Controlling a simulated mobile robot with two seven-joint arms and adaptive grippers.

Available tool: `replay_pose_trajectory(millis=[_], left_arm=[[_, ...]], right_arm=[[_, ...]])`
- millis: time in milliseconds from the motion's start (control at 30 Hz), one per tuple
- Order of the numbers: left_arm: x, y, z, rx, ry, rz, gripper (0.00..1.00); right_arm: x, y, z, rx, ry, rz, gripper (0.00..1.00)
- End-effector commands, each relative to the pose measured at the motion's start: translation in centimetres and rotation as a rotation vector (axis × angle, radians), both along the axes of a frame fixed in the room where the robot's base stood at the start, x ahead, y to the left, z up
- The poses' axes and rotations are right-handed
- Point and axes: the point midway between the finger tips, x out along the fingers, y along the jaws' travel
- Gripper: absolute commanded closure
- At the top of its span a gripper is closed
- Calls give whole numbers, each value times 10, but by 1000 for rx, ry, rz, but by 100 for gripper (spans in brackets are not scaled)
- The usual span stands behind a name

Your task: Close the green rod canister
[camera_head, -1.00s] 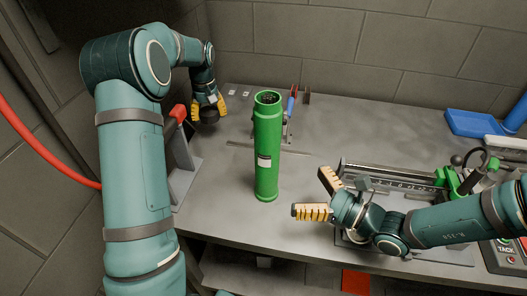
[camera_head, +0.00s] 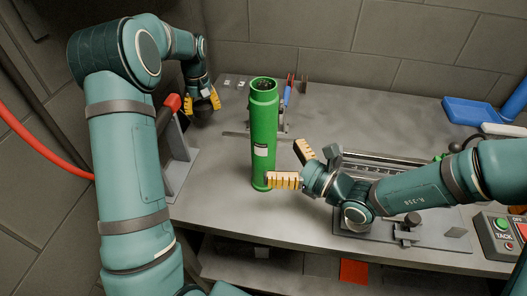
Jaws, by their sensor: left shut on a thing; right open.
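The green rod canister (camera_head: 264,125) stands upright on the grey table. Its top is open, with dark rod ends showing inside. My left gripper (camera_head: 203,106) is behind and left of the canister, shut on a dark round thing (camera_head: 202,115); this may be the cap, but it is too small and covered to be sure. My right gripper (camera_head: 286,165) is open and empty beside the canister's lower right side. One yellow finger overlaps the canister's base in the picture; I cannot tell whether it touches. The other finger is apart, to the right.
A grey stand with a red handle (camera_head: 169,108) is left of the canister. A metal rail fixture (camera_head: 385,167) lies under my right arm. A blue tray (camera_head: 477,112) is at the back right, and a control box (camera_head: 497,238) at the front right.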

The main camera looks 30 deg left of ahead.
Motion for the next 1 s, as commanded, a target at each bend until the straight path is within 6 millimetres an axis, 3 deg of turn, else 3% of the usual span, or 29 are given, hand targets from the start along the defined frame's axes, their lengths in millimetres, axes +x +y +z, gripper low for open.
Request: replay_pose_trajectory(millis=[367,733,1000], left_arm=[[0,0,0,0,0,0,62],[0,0,-10,0,0,0,62],[0,0,-10,0,0,0,62]], right_arm=[[1,4,0,0,0,-1,4],[12,47,4,0,0,0,4],[13,54,4,-1,1,-1,4]])
